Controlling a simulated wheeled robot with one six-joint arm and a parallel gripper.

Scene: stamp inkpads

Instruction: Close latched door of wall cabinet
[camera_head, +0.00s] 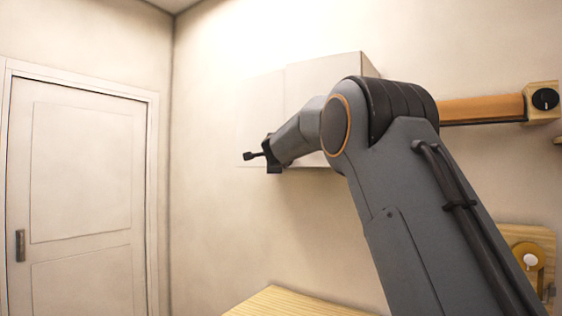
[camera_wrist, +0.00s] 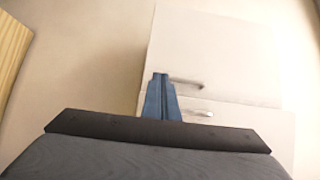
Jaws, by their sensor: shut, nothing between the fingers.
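The white wall cabinet (camera_head: 330,75) hangs on the wall behind my arm in the head view. A pale panel, seemingly a door (camera_head: 262,100), extends at its left and looks swung out, though its edges are faint. In the wrist view a large white door panel (camera_wrist: 215,45) has a bar handle (camera_wrist: 187,83). A second handle (camera_wrist: 204,113) sits on another white panel (camera_wrist: 245,125) alongside it. My gripper (camera_head: 249,156) is shut and empty near the panel's lower part. Its fingertips (camera_wrist: 160,76) appear just beside the first handle; contact cannot be told. The latch is not distinguishable.
A closed room door (camera_head: 80,190) stands at the left. A wooden tabletop (camera_head: 285,303) lies below the cabinet. An orange wall-mounted bar (camera_head: 482,108) and a wooden board with a yellow round fitting (camera_head: 530,237) are at the right. The wall left of the cabinet is clear.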

